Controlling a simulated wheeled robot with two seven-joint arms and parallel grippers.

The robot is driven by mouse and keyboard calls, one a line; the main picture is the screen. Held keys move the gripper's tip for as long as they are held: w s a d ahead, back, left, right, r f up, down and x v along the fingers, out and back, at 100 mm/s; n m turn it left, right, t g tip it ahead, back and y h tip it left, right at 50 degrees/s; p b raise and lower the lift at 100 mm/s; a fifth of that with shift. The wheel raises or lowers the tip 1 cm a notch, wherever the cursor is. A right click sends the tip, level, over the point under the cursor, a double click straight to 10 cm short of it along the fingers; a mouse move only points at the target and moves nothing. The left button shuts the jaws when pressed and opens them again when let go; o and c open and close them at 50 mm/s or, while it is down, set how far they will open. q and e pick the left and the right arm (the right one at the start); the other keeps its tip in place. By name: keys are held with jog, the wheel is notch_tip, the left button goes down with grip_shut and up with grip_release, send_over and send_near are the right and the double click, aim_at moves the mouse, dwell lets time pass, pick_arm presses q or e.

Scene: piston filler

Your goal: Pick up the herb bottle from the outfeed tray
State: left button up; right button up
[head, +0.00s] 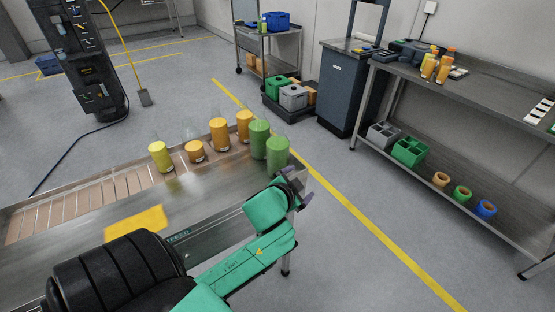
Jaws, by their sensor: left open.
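Several clear-topped bottles stand upright at the right end of the metal outfeed tray (100,200). Two hold green contents and look like herb bottles: a rear green bottle (259,139) and a front green bottle (277,154) at the tray's right end. I cannot tell which one is meant. My left gripper (303,193) is open, just in front of and to the right of the front green bottle, near the tray's right end. No bottle shows between its fingers, which are partly hidden by the green wrist. My right gripper is out of view.
Orange bottles (220,134) and a yellow-green bottle (160,157) stand left of the green ones. A yellow plate (136,221) lies on the tray surface. A steel shelf bench (480,87) with crates and bottles stands at the right. The floor between is clear.

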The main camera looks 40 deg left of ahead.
pick_arm(q)
jog(key=w+d+r+m+t+h, duration=0.1)
jog(key=w+r+m+t, duration=0.2)
jog(key=r, duration=0.5)
jog(key=w+d+r+m+t+h, duration=0.1)
jog(key=w+d+r+m+t, duration=0.15)
jog(key=r, duration=0.45)
jog(key=d+r+m+h, duration=0.95)
jog(key=m+h, duration=0.25)
jog(key=m, duration=0.3)
jog(key=m+g+y, duration=1)
jog(key=g+y, duration=0.2)
jog(key=g, duration=0.1)
send_near(278, 146)
jog(key=shift+n, duration=0.25)
jog(key=p+x, duration=0.1)
jog(key=x, duration=0.3)
jog(key=a+p+x, duration=0.1)
jog(key=x, duration=0.4)
jog(key=w+p+x, duration=0.1)
jog(key=p+x, duration=0.1)
jog(key=x, duration=0.2)
jog(key=shift+a, duration=0.4)
jog(key=shift+w+f, duration=0.1)
jog(key=c, duration=1.5)
grip_shut()
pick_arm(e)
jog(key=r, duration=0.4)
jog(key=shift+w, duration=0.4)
